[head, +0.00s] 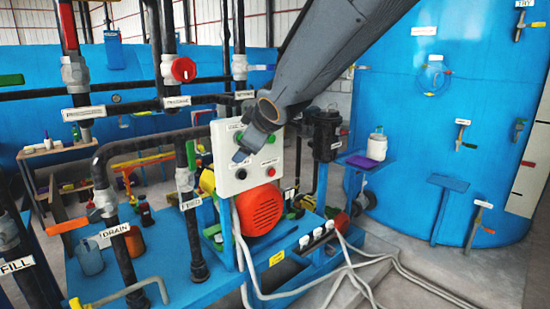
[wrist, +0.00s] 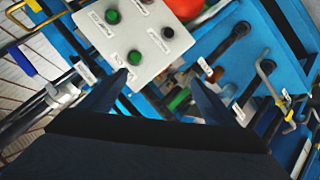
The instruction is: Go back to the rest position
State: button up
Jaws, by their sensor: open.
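My gripper (wrist: 158,80) is open and empty in the wrist view, its two dark fingers spread apart. Beyond the fingertips is a white control panel (wrist: 150,20) with green and black buttons. In the head view my arm reaches down from the top, and my gripper (head: 246,148) is in front of the same control panel (head: 228,187). It hides part of the panel's upper face. I cannot tell the exact gap between the fingers and the panel. A red button (head: 271,171) and a black button (head: 241,174) show below the gripper.
Pipes with valves stand left of the panel, including a red-handled valve (head: 183,69) and the drain pipe (head: 118,245). An orange-red motor (head: 260,209) sits beneath it on a blue skid. A large blue tank (head: 400,110) stands at right. Cables (head: 350,265) cross the floor.

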jog(key=s+d+f+m+g+h, duration=0.2)
jog(key=s+d+f+m, duration=0.25)
jog(key=d+f, duration=0.35)
jog(key=s+d+f+m+g+h, duration=0.25)
jog(key=s+d+f, duration=0.25)
jog(key=d+f, duration=0.3)
jog(key=s+d+f+m+g, duration=0.2)
jog(key=s+d+f+m, duration=0.1)
jog(key=s, duration=0.6)
jog(key=s+d+f+m+g, duration=0.2)
jog(key=s+d+f+m, duration=0.2)
jog(key=s, duration=0.5)
jog(key=d+f, duration=0.2)
jog(key=d, duration=0.1)
jog(key=shift+d+m+g, duration=0.15)
jog(key=shift+m+g, duration=0.15)
jog(key=shift+g, duration=0.05)
jog(key=shift+c, duration=0.4)
